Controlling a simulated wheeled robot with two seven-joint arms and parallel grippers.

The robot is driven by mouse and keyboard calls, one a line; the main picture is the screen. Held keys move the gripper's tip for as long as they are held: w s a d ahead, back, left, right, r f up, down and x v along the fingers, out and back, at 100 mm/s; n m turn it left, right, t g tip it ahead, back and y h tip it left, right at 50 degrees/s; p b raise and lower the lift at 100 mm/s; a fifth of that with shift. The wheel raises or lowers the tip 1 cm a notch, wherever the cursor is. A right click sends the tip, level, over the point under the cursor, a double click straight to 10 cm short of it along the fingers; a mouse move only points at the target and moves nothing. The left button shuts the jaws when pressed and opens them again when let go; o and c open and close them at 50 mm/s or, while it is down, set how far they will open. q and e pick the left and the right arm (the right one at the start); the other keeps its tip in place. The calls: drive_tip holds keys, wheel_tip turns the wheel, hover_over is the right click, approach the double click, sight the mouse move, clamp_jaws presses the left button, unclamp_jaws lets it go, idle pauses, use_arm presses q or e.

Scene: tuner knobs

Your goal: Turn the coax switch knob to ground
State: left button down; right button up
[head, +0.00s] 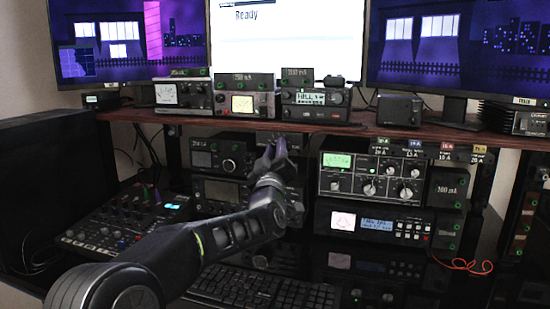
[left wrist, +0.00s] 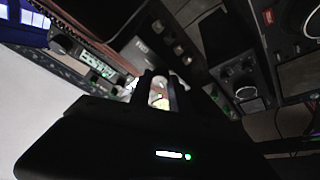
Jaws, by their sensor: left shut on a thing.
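My left gripper (head: 277,147) reaches in from the left in the head view, up to the dark front of the rack just under the shelf. In the left wrist view its two dark fingers (left wrist: 161,84) are close together. A small pale, yellowish patch shows between them. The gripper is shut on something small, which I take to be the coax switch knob. The knob's pointer and the switch's position marks are hidden behind the gripper or too dark to read. My right gripper is in neither view.
A tuner with several knobs (head: 372,178) stands right of the gripper, above a radio with a lit display (head: 376,224). Another unit with a round dial (head: 222,157) is close on the left. The shelf edge (head: 330,128) runs just above; a keyboard (head: 262,288) lies below.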

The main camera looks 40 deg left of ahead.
use_arm(q)
drive_tip(key=shift+d+n+y, duration=0.1)
drive_tip(key=shift+n+y, duration=0.2)
drive_tip(key=shift+n, duration=0.8)
drive_tip(key=c, duration=1.2)
unclamp_jaws()
drive_tip(key=v, duration=0.7)
drive_tip(key=shift+s+d, duration=0.25)
drive_tip(key=shift+s, duration=0.1)
